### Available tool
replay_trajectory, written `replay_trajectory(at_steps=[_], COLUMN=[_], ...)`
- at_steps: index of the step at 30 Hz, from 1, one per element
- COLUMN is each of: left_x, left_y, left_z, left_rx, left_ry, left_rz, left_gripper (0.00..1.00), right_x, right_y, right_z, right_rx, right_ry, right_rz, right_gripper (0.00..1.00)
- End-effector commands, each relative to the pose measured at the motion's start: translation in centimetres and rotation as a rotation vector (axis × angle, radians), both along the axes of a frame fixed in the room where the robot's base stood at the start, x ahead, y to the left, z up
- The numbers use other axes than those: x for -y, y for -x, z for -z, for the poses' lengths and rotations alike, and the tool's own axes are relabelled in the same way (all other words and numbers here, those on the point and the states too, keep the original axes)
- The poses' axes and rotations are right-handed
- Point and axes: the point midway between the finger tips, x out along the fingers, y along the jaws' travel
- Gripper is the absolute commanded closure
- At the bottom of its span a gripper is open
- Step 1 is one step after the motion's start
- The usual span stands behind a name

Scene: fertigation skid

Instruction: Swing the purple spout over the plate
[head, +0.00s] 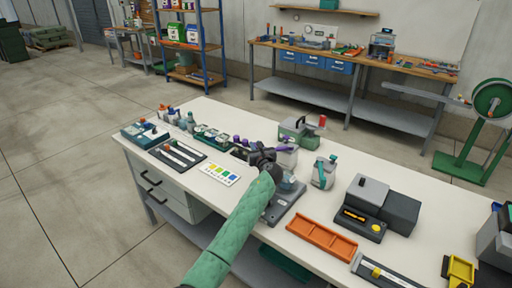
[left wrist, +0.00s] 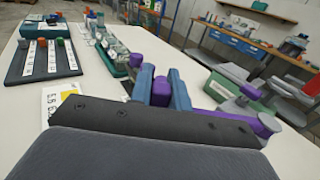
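My left gripper (head: 250,150) is over the middle of the table; its dark body hides much of what lies beneath. In the left wrist view its two blue-grey fingers (left wrist: 163,88) stand on either side of an upright purple piece of the spout (left wrist: 161,93), which fills the gap between them. A thicker purple length runs right, partly hidden behind the gripper's body. In the head view, small purple parts show just beyond the gripper. A grey plate (head: 284,208) lies just right of my arm, with a clear vessel (head: 291,185) above it. My right gripper is out of view.
A colour card (head: 219,174) and a dark tray with white strips (head: 178,153) lie left of the gripper. A white-and-teal bottle (head: 324,173), a grey-black device (head: 376,207) and an orange tray (head: 321,239) are to the right. A green box (head: 299,132) stands behind.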

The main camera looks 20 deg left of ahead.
Motion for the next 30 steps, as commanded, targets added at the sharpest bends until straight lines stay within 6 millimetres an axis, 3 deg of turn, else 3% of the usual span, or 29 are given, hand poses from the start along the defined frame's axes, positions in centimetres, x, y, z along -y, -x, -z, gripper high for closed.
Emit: replay_trajectory(at_steps=[7, 19, 30], left_x=[0.3, 2.4, 2.5], left_y=[0.3, 3.1, 3.4], left_z=[0.1, 0.1, 0.1], left_rx=[-0.002, -0.002, -0.001], left_ry=[0.000, 0.000, 0.001], left_rz=[-0.027, -0.254, -0.275], left_gripper=[1.00, 1.00, 1.00], right_x=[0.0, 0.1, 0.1], right_y=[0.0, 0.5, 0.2], right_z=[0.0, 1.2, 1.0], right_rx=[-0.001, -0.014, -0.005], right_ry=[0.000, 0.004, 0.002], right_rz=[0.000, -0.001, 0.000], right_gripper=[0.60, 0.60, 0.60])
